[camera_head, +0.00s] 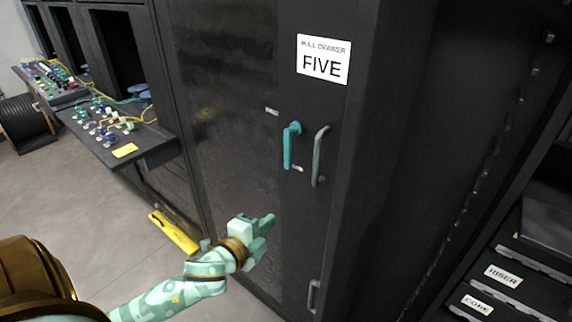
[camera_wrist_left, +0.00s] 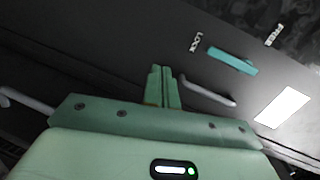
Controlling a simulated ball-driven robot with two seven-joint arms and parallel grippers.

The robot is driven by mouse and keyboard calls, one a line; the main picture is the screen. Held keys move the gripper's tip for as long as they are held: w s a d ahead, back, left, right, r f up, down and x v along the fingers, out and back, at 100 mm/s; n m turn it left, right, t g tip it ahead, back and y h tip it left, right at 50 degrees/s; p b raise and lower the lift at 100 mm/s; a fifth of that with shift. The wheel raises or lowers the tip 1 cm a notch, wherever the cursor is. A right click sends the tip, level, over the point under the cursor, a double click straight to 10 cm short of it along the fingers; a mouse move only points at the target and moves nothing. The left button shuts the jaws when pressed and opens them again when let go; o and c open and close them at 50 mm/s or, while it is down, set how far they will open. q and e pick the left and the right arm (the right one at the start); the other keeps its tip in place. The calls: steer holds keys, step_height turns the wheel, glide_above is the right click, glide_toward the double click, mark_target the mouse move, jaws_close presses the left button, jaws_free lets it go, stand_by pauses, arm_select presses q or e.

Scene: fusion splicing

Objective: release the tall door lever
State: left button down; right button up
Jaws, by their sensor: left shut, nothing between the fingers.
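The tall door lever is a teal handle (camera_head: 287,150) on the dark cabinet door (camera_head: 235,120). In the head view it hangs straight down from its upper end. In the left wrist view the lever (camera_wrist_left: 232,60) lies with one end near the LOCK label (camera_wrist_left: 196,42); the FREE label (camera_wrist_left: 274,35) is off its other end. My left gripper (camera_head: 270,218) is shut and empty, below and left of the lever and apart from it. Its closed fingers (camera_wrist_left: 160,72) also show in the left wrist view. My right gripper is not in view.
A grey pull handle (camera_head: 318,156) stands just right of the lever, with another (camera_head: 313,294) low on the door. A white sign (camera_head: 323,60) reads PULL DRAWER FIVE. A shelf with connectors (camera_head: 120,135) is at left; labelled drawers (camera_head: 500,277) are at lower right.

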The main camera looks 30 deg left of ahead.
mark_target(288, 163)
arm_select(q)
step_height(288, 163, up, 11)
steer(key=d+m+t+h, duration=0.1)
steer(key=d+m+t, duration=0.1)
steer(key=shift+s+d+f, duration=0.15)
steer(key=shift+s+d, duration=0.05)
steer(key=shift+s, duration=0.05)
steer(key=w+a, duration=0.1)
steer(key=w, duration=0.2)
steer(key=w+a, duration=0.1)
steer(key=w, duration=0.3)
steer(key=w+a, duration=0.1)
steer(key=w, duration=0.3)
steer(key=shift+a, duration=0.25)
